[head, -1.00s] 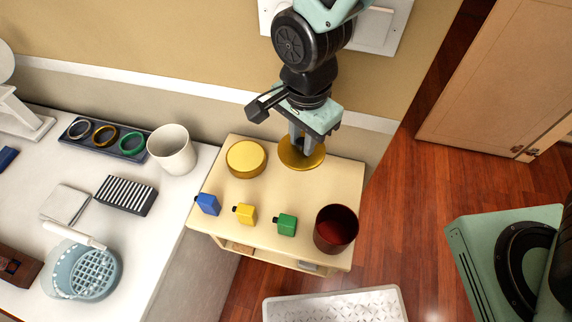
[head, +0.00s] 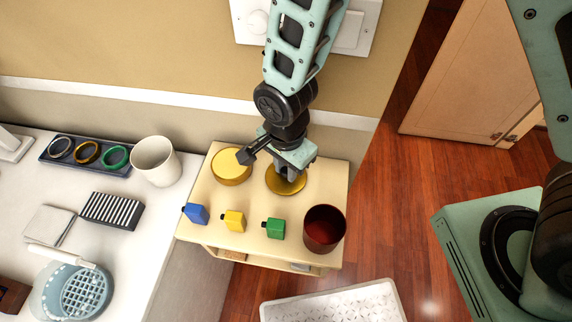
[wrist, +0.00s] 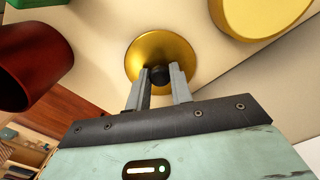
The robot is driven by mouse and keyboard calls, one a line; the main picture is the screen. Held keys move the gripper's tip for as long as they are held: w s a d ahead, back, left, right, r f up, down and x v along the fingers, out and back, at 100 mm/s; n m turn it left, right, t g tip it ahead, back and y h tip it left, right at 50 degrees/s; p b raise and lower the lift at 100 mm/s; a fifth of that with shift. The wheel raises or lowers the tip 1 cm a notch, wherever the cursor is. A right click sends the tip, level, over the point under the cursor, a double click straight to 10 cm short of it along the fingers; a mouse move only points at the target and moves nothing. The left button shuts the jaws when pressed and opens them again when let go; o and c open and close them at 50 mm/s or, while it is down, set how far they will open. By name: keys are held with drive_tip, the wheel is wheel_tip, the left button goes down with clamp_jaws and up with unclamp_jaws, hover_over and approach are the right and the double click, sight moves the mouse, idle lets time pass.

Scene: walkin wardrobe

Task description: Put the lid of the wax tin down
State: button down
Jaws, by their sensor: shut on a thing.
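The wax tin's lid (head: 274,186) is a round gold disc with a small dark knob, seen clearly in the wrist view (wrist: 160,48). My gripper (head: 288,175) is above the lid, its two fingers shut on the knob. The lid is level, at or just above the top of the small wooden stand (head: 205,222); I cannot tell if it touches. The round gold wax tin (head: 231,166) stands to its left on the same stand, apart from the lid. It shows at the top right of the wrist view (wrist: 262,15).
Blue (head: 196,214), yellow (head: 234,221) and green (head: 274,228) bottles line the stand's front, with a dark red cup (head: 324,230) at its right corner. A white counter (head: 130,255) with a white cup (head: 156,162) lies left. The wall is close behind.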

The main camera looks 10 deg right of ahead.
sight(286, 170)
drive_tip(key=c, duration=1.2)
unclamp_jaws()
drive_tip(key=shift+f, duration=0.1)
drive_tip(key=shift+c, duration=0.2)
wheel_tip(286, 170, up, 12)
drive_tip(key=s+d+r+n, duration=0.7)
drive_tip(key=s+n, duration=0.4)
drive_tip(key=n, duration=0.6)
drive_tip(key=shift+d+r+n+y+b, duration=0.3)
drive_tip(key=shift+d+r+n+b, duration=0.1)
drive_tip(key=shift+d, duration=0.2)
drive_tip(key=shift+s, duration=0.1)
